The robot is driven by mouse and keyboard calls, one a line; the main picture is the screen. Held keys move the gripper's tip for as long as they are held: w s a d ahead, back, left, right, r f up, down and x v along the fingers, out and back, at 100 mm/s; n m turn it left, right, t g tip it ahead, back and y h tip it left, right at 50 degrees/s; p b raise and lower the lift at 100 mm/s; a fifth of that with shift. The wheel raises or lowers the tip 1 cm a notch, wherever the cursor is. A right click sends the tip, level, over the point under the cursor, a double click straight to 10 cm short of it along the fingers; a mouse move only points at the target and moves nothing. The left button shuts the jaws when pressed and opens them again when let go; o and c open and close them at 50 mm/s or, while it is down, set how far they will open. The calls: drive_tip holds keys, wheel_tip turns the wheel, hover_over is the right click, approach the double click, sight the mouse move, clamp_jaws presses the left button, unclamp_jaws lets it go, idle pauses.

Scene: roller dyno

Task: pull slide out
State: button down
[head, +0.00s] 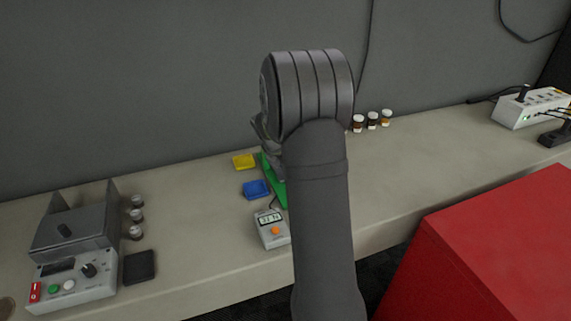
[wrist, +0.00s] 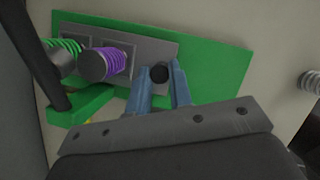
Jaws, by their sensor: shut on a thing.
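In the wrist view a grey slide plate (wrist: 140,45) lies along a green base (wrist: 215,62). A black knob (wrist: 159,73) stands at the right part of the grey plate. My gripper (wrist: 161,80) has its two blue-grey fingers on either side of the knob and is shut on it. A purple spring on a grey cylinder (wrist: 105,64) and a green spring (wrist: 63,56) sit at the left of the plate. In the head view my arm hides the gripper and most of the green base (head: 270,175).
In the head view a yellow tray (head: 244,161), a blue tray (head: 256,189) and a small meter (head: 272,230) are close to the base. A grey machine with a control box (head: 72,282) stands at the left. A red block (head: 500,250) is at front right. The bench right of my arm is mostly clear.

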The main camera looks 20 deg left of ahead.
drive_tip(key=s+d, duration=0.9)
drive_tip(key=shift+s+d, duration=0.25)
drive_tip(key=c, duration=1.3)
unclamp_jaws()
drive_tip(key=shift+s+d, duration=0.1)
drive_tip(key=shift+s, duration=0.05)
drive_tip(key=shift+r, duration=0.1)
drive_tip(key=shift+r, duration=0.35)
drive_tip(key=v, duration=1.6)
drive_tip(key=shift+s+r, duration=0.2)
drive_tip(key=shift+r, duration=0.05)
